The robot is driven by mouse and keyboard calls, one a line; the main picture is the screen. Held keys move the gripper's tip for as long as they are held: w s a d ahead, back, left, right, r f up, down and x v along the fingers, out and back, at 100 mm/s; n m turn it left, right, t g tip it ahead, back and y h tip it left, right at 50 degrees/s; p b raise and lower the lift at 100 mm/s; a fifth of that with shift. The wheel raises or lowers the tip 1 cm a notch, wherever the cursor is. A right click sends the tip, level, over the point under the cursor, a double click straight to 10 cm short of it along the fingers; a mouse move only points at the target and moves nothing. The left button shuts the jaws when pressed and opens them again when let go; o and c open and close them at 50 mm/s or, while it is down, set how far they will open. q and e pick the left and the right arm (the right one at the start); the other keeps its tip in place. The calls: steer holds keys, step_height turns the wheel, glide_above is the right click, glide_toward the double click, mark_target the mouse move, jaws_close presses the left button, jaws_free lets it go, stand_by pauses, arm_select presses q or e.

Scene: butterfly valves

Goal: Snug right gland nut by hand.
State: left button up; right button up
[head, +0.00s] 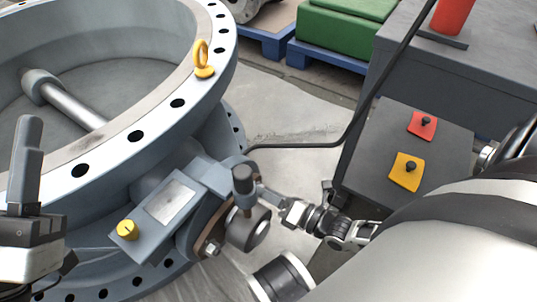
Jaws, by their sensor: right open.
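The big grey valve (172,130) fills the left side. On its near side, a rusty flange (200,222) carries a dark round part (247,228), a dark upright cylinder (243,180) and a bright hex nut (212,247). The right gland nut cannot be told apart for certain among these parts. My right gripper (312,206) is open at the right of the flange, partly behind my white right arm. Whether its tips touch anything is unclear. My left gripper (27,165) is at the left edge, apart from the flange; its jaw gap is not clear.
A yellow cap (127,229) and a yellow lifting eye (203,60) stick out from the valve. A grey box (385,150) with red (423,125) and yellow (405,171) plates stands at right. A black bent rod (315,145) crosses behind. Green crates (345,35) stand farther back.

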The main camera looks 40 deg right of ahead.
steer(key=c, duration=1)
arm_select(q)
step_height(320, 180, down, 7)
steer(key=n+g+y+p, duration=0.2)
steer(key=n+y+p, duration=0.2)
steer(key=n+y, duration=0.1)
steer(key=shift+w+r+n, duration=0.2)
steer(key=shift+w+n, duration=0.05)
steer(key=shift+n, duration=0.65)
arm_select(e)
steer(key=shift+f+m, duration=0.15)
steer(key=shift+m, duration=3.85)
steer(key=shift+f+m, duration=0.1)
steer(key=shift+m, duration=3.9)
arm_select(q)
steer(key=shift+d+f+g, duration=0.1)
steer(key=shift+g, duration=0.2)
arm_select(e)
steer(key=shift+m, duration=0.3)
